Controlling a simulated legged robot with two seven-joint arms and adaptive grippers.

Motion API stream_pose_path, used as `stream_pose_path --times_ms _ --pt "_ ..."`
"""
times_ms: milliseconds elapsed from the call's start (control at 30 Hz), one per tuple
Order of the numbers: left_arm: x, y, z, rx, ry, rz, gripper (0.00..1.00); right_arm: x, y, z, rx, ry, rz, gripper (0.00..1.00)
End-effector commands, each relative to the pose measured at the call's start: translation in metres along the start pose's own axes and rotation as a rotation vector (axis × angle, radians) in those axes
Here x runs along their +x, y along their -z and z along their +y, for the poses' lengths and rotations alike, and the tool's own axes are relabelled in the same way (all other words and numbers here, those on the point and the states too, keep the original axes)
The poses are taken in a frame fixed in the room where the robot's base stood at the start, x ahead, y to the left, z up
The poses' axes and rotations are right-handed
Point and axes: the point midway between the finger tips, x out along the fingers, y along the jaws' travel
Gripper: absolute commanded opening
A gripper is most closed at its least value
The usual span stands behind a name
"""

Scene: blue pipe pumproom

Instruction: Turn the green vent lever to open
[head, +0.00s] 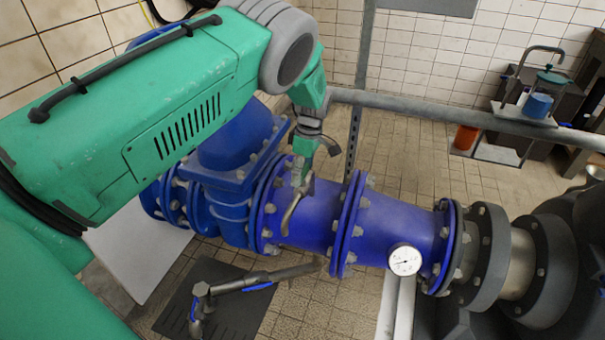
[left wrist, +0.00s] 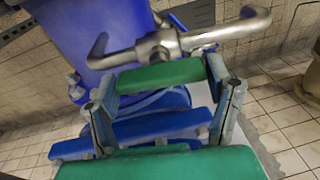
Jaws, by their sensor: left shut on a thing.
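The green vent lever (left wrist: 160,76) shows in the left wrist view as a short green bar lying across the space between my left gripper's fingertips. It sits beside a bare metal vent valve (left wrist: 160,47) with a bent spout. In the head view the metal spout (head: 291,214) shows against the blue pipe, and I cannot make out the lever apart from my green gripper. My left gripper (head: 303,172) reaches down to the valve from above; in the left wrist view (left wrist: 163,85) its fingers are shut on the lever. My right gripper is not in view.
The large blue flanged pipe (head: 395,226) runs across the middle, with a round gauge (head: 404,260) on it. A metal valve with a blue lever (head: 258,287) is at lower left. A grey rail (head: 450,107) crosses behind.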

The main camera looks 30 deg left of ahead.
Motion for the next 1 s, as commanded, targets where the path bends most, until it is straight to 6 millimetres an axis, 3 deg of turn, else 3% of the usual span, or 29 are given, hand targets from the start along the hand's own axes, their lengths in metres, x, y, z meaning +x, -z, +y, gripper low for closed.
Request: stream_pose_path --times_ms 700,733,800,1000 --pt "0.0010 -0.0024 0.0007 -0.083 0.006 -0.004 0.44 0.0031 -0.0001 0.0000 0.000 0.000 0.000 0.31" --pt "0.0010 -0.0024 0.0008 -0.083 0.005 -0.004 0.76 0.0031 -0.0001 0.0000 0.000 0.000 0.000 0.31" --pt "0.0009 -0.0022 0.0007 -0.083 0.006 -0.004 0.93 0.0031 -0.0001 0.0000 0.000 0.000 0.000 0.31" --pt "-0.0003 -0.0011 -0.0001 -0.081 0.005 -0.003 0.93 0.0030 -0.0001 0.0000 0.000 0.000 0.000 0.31"
